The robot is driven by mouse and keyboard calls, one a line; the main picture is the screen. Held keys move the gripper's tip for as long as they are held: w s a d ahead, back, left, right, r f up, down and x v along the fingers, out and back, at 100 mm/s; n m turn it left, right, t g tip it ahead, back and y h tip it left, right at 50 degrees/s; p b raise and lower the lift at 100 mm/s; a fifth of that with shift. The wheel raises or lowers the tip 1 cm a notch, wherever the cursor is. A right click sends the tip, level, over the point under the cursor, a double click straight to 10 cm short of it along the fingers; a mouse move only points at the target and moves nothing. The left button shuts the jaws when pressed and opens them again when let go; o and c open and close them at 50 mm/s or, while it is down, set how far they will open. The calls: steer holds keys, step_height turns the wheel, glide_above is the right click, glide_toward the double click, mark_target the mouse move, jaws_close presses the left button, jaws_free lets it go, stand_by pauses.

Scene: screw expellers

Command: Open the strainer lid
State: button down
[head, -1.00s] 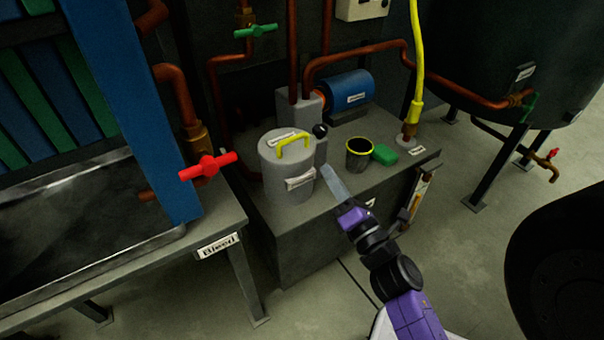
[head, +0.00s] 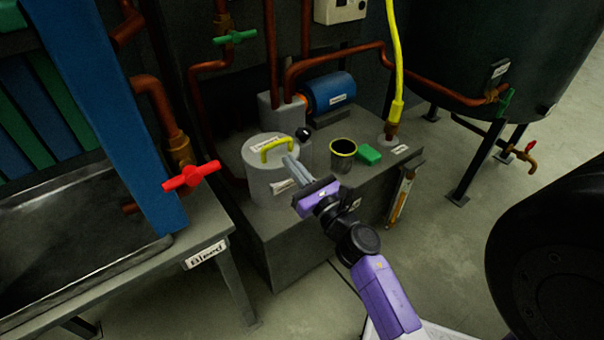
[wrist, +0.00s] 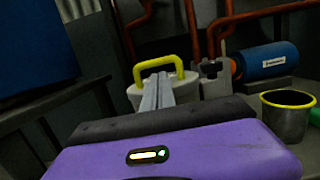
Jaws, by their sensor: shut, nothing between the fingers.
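The strainer is a grey cylindrical pot (head: 262,188) on the dark bench. Its grey lid (head: 255,150) is down on top and carries a yellow arched handle (head: 277,148). A black knob (head: 303,133) stands at the lid's right side. My gripper (head: 288,160) is shut and empty, its fingers in front of the pot's right part near the handle in the head view. In the wrist view the handle (wrist: 159,66) rises just beyond the fingertips (wrist: 158,78), which cover part of the lid. I cannot tell whether they touch it.
A dark cup with a yellow rim (head: 342,155) and a green block (head: 369,154) stand right of the pot. A blue motor (head: 330,92) and brown pipes (head: 340,56) are behind. A red valve handle (head: 191,176) sticks out at left.

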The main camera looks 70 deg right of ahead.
steer(key=shift+x, duration=1.45)
steer(key=shift+r+p, duration=0.15)
steer(key=shift+p, duration=0.35)
